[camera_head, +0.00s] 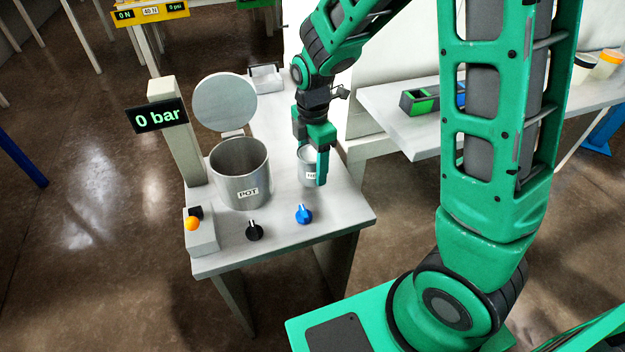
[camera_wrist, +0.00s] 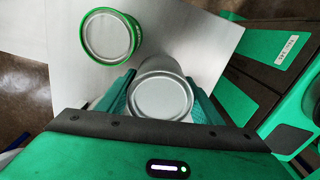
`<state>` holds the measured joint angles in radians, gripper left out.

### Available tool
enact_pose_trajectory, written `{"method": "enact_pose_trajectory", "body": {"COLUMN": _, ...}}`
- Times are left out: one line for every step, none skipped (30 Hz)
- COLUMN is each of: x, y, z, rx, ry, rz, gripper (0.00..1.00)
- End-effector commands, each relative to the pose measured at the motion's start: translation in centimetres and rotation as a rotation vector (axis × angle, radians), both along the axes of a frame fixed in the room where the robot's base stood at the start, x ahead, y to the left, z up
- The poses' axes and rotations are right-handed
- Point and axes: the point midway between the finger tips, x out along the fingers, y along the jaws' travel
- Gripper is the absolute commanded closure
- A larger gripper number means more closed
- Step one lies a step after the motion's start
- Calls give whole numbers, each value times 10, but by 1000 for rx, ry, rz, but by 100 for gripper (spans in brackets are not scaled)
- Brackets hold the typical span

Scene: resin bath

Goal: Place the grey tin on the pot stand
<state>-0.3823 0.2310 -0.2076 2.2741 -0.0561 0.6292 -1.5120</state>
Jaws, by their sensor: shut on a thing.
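My gripper (camera_head: 318,167) points down over the right part of the grey table and is shut on the grey tin. The grey tin (camera_head: 305,158) is upright, with a white label partly covered by a green finger. In the wrist view the tin (camera_wrist: 162,97) sits between the two fingers, its round grey top facing the camera. I cannot tell whether its bottom touches the table. A larger grey pot (camera_head: 240,180) labelled POT stands left of my gripper. I cannot make out a separate pot stand in either view.
The grey table (camera_head: 330,220) carries a black knob (camera_head: 254,231), a blue knob (camera_head: 304,214), an orange button (camera_head: 192,223) and a 0 bar display (camera_head: 157,117). A round lid (camera_head: 225,102) stands raised behind the pot. A green-sided round can (camera_wrist: 108,36) shows in the wrist view.

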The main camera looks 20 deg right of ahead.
Motion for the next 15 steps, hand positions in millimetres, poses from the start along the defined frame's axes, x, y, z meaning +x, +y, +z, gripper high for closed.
{"method": "enact_pose_trajectory", "body": {"x": -1, "y": 0, "z": -9, "rx": 0, "ry": 3, "rz": 0, "gripper": 65}}
{"method": "enact_pose_trajectory", "body": {"x": -1, "y": 0, "z": -12, "rx": -1, "ry": 4, "rz": 0, "gripper": 65}}
{"method": "enact_pose_trajectory", "body": {"x": -1, "y": 0, "z": -16, "rx": 0, "ry": 2, "rz": 0, "gripper": 65}}
{"method": "enact_pose_trajectory", "body": {"x": -1, "y": 0, "z": -18, "rx": 0, "ry": 1, "rz": 0, "gripper": 65}}
{"method": "enact_pose_trajectory", "body": {"x": 0, "y": 0, "z": -20, "rx": 0, "ry": 1, "rz": 0, "gripper": 65}}
{"method": "enact_pose_trajectory", "body": {"x": 0, "y": 0, "z": -22, "rx": 0, "ry": 1, "rz": 0, "gripper": 65}}
{"method": "enact_pose_trajectory", "body": {"x": 0, "y": 0, "z": -24, "rx": 0, "ry": 0, "rz": 0, "gripper": 65}}
{"method": "enact_pose_trajectory", "body": {"x": 0, "y": 0, "z": -26, "rx": 0, "ry": 0, "rz": 0, "gripper": 65}}
{"method": "enact_pose_trajectory", "body": {"x": 0, "y": 0, "z": -29, "rx": 0, "ry": 1, "rz": 0, "gripper": 65}}
{"method": "enact_pose_trajectory", "body": {"x": -1, "y": 0, "z": -32, "rx": 0, "ry": 2, "rz": 0, "gripper": 65}}
{"method": "enact_pose_trajectory", "body": {"x": -1, "y": 0, "z": -35, "rx": -1, "ry": 2, "rz": 0, "gripper": 65}}
{"method": "enact_pose_trajectory", "body": {"x": -1, "y": 0, "z": -41, "rx": -1, "ry": 2, "rz": 0, "gripper": 65}}
{"method": "enact_pose_trajectory", "body": {"x": -1, "y": 0, "z": -46, "rx": -1, "ry": 3, "rz": 0, "gripper": 65}}
{"method": "enact_pose_trajectory", "body": {"x": -1, "y": 0, "z": -50, "rx": -1, "ry": 3, "rz": 0, "gripper": 65}}
{"method": "enact_pose_trajectory", "body": {"x": -1, "y": 0, "z": -54, "rx": -1, "ry": 2, "rz": 0, "gripper": 65}}
